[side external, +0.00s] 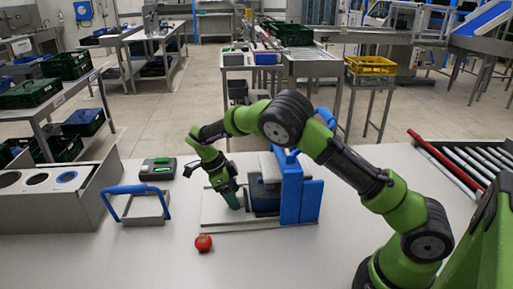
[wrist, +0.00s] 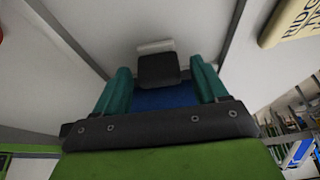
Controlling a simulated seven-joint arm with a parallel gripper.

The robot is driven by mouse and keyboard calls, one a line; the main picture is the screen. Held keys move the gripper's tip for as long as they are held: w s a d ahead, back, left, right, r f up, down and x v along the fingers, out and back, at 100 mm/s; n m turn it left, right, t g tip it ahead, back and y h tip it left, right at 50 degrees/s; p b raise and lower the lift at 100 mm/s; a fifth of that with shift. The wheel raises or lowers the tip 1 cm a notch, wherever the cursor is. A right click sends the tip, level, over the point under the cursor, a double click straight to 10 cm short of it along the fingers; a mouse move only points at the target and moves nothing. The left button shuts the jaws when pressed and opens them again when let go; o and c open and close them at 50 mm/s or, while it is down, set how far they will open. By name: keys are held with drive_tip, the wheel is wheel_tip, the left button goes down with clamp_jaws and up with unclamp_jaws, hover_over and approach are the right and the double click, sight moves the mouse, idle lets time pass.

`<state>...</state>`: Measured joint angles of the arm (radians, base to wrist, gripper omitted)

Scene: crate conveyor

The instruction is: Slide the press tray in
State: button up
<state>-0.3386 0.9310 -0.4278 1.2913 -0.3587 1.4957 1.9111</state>
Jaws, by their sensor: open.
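The press (side external: 290,190) has a blue frame and stands on the table in the side view. The light, flat press tray (side external: 213,207) sticks out of its left side, between thin rails. My gripper (side external: 238,200) points down over the tray, close to the press's grey body. In the wrist view my gripper (wrist: 162,80) is open, with its teal fingers apart. A dark block with a pale edge (wrist: 157,68), perhaps the tray's handle, shows between the fingertips. I cannot tell whether the fingers touch it.
A red tomato (side external: 204,243) lies in front of the tray. A metal holder with a blue handle (side external: 137,204) and a dark green device (side external: 158,169) are to the left. A grey bin unit (side external: 50,200) stands at far left, a roller conveyor (side external: 470,160) at right.

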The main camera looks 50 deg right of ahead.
sight(247, 198)
clamp_jaws()
drive_tip(key=shift+s+d, duration=1.6)
unclamp_jaws()
drive_tip(key=shift+a, duration=0.1)
drive_tip(key=shift+w+r, duration=0.15)
drive_tip(key=shift+r, duration=0.05)
drive_tip(key=v, duration=1.6)
drive_tip(key=shift+r, duration=0.2)
